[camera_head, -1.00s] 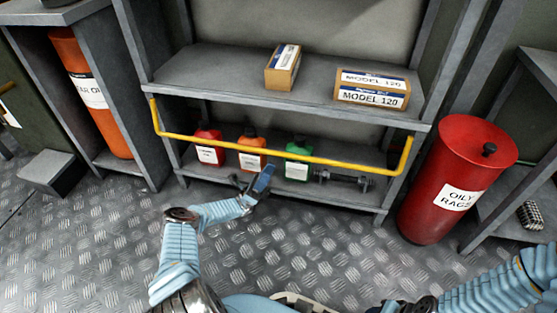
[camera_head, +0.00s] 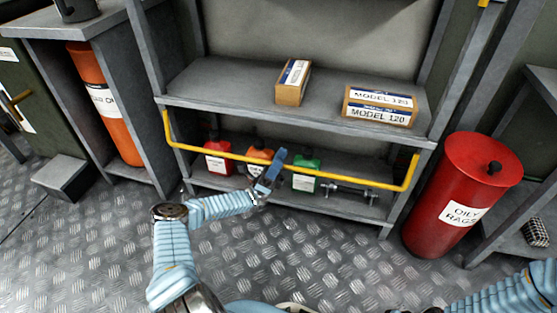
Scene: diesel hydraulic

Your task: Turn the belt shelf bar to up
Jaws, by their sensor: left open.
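The belt shelf bar (camera_head: 340,179) is a yellow U-shaped bar on the front of the grey shelf unit. Its two end arms meet the upper shelf's front edge, and its long span hangs below, across the lower shelf opening. My left gripper (camera_head: 277,163) is open at the middle of the bar, its blue finger overlapping the bar in the picture. I cannot tell whether it touches the bar. My right arm (camera_head: 500,295) shows at the lower right; its gripper is not visible.
Two cardboard boxes (camera_head: 380,118) (camera_head: 293,93) sit on the upper shelf. Red (camera_head: 218,163), orange (camera_head: 255,157) and green (camera_head: 306,165) containers stand on the lower shelf behind the bar. A red oily-rags bin (camera_head: 440,230) stands at right. The metal floor in front is clear.

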